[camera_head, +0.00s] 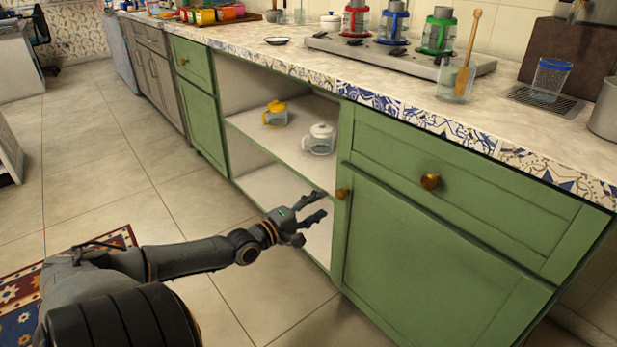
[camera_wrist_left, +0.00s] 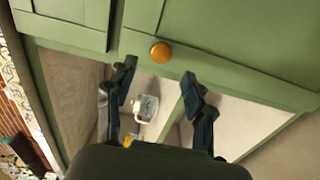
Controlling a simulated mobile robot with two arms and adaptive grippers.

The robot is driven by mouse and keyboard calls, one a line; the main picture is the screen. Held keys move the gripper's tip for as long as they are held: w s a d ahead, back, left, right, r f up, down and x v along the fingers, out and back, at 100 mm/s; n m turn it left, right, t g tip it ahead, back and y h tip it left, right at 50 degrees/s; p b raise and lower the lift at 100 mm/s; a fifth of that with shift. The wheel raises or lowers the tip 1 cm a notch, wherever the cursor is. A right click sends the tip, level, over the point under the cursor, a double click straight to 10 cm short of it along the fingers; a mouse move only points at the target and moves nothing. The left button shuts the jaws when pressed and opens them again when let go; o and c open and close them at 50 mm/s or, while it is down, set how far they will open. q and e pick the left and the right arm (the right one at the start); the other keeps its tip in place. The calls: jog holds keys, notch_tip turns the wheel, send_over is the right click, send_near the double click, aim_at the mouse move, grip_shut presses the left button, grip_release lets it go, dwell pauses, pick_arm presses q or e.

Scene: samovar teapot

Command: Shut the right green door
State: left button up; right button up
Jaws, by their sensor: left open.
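The right green door (camera_head: 430,265) is under a green drawer at the right of the counter. It looks flush or nearly flush with the cabinet front; I cannot tell if a small gap is left. Its round brass knob (camera_head: 342,193) sits at the upper left corner and also shows in the left wrist view (camera_wrist_left: 160,52). My left gripper (camera_head: 322,206) is open and empty, in front of the open shelves just left of the door. In the wrist view its fingers (camera_wrist_left: 158,78) are spread, with the knob beyond the gap. My right gripper is out of view.
Open shelves hold a yellow-lidded teapot (camera_head: 275,114) and a white-lidded teapot (camera_head: 319,139). Another green door (camera_head: 205,125) stands left of the shelves. The drawer's brass knob (camera_head: 430,181) sticks out above the door. The tiled floor (camera_head: 130,190) is mostly clear.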

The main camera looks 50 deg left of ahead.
pick_arm(q)
jog(key=shift+s+a, duration=0.1)
jog(key=shift+s, duration=1.3)
